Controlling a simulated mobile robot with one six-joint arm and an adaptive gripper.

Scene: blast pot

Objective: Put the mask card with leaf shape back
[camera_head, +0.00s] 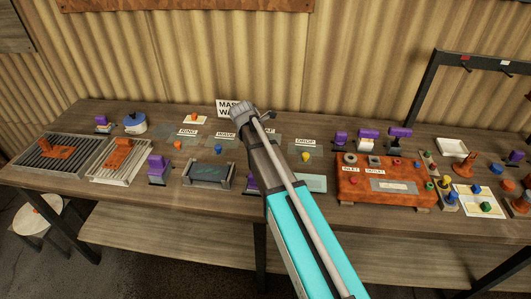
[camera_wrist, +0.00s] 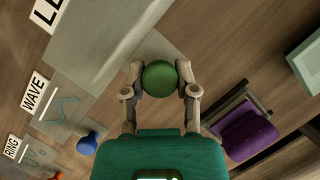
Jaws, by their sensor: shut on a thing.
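My gripper (camera_wrist: 160,80) is shut on a round green knob (camera_wrist: 160,77) in the wrist view, one finger on each side. The leaf card is not clearly seen; a grey-green flat surface (camera_wrist: 105,45) lies around and beyond the knob, and I cannot tell card from pad. A label starting "LE" (camera_wrist: 46,12) is at the upper left of the wrist view, cut off by the edge. In the head view my arm hides the knob and most of the leaf place.
The wave card's blue knob (camera_wrist: 87,143) and wave label (camera_wrist: 34,93) are on the left. A purple-handled block (camera_wrist: 250,136) stands close on the right. In the head view, the drop card's yellow knob (camera_head: 305,157) and an orange block (camera_head: 350,187) are right of my arm.

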